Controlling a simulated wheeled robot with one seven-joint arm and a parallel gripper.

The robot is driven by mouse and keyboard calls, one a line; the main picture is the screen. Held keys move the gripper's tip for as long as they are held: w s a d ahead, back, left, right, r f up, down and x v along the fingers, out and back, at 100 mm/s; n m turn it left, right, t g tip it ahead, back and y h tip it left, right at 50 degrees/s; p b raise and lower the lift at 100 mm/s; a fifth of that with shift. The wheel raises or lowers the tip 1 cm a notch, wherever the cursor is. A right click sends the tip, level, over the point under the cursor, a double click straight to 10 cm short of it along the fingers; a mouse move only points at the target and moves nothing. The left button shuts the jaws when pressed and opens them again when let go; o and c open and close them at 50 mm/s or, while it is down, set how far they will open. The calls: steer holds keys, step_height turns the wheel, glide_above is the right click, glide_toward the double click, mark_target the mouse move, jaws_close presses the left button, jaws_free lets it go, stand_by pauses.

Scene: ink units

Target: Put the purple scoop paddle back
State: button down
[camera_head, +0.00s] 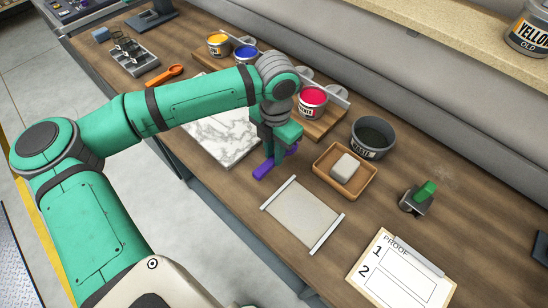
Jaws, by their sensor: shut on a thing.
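The purple scoop paddle (263,171) is in my gripper (274,150), near the right edge of the white marble slab. My gripper points down and is shut on the paddle. Purple shows on both sides of the fingers, and the middle is hidden behind them. I cannot tell whether the paddle touches the table. Behind my gripper stands an open tin of magenta ink (312,101) on a wooden rack (325,122). Tins of yellow ink (218,43) and blue ink (246,54) stand farther left. An orange scoop paddle (165,75) lies on the table at the left.
The marble slab (225,143) lies under my arm. A grey waste tub (372,137), a wooden tray with a pale block (346,166), a pale sheet (302,215), a green-topped stand (419,196) and a proof clipboard (400,275) lie to the right. A metal rack (133,58) stands far left.

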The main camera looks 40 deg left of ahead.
mark_target(273, 157)
steer(key=shift+w+a+f, duration=0.1)
steer(key=shift+w+f, duration=0.05)
steer(key=shift+f, duration=1.65)
steer(key=c, duration=1.6)
jaws_free()
steer(key=shift+a+f, duration=0.1)
step_height(273, 157, up, 12)
steer(key=shift+w+r, duration=0.15)
